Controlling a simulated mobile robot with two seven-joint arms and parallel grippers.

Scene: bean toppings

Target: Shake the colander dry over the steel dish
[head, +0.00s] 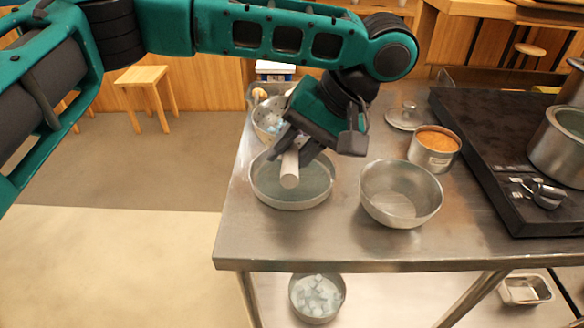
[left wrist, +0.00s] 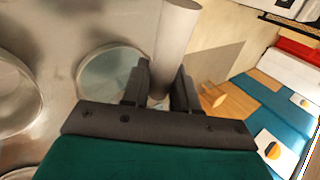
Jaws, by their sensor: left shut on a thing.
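My left gripper (head: 303,147) is shut on a pale cylindrical handle (head: 290,172), which also shows between the fingers in the left wrist view (left wrist: 175,50). Behind the gripper a bowl with dark holes, seemingly the colander (head: 266,122), is partly hidden by the fingers. I cannot clearly see the handle join it. The shallow round steel dish (head: 290,203) lies on the table below the handle's free end; it also shows left of the fingers in the left wrist view (left wrist: 105,78). My right gripper is not in view.
A deeper empty steel bowl (head: 400,195) stands right of the dish. A tin with orange contents (head: 434,150), a lid (head: 404,118) and a dark stove (head: 490,150) with pots are farther right. A bowl of pale cubes (head: 316,298) sits below the tabletop.

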